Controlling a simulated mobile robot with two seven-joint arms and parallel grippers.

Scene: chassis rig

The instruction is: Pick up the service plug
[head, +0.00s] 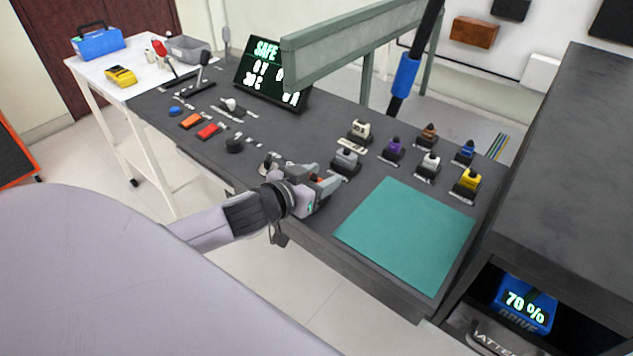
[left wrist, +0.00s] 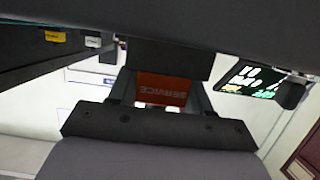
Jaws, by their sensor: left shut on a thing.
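The service plug is an orange-red block with the word SERVICE on it, and it shows in the left wrist view (left wrist: 163,90) between my left gripper's fingers. My left gripper (head: 322,186) is shut on the plug, near the front edge of the dark bench, left of the teal mat. In the head view the plug is mostly hidden by the gripper, with only a little red showing. My right gripper is in neither view.
The teal mat (head: 405,238) lies bare on the bench (head: 285,135). Several coloured connectors on bases, such as a yellow one (head: 468,182), stand behind it. A SAFE display (head: 271,75) and a green-grey beam (head: 350,45) are at the back. A dark cabinet (head: 570,190) borders the right.

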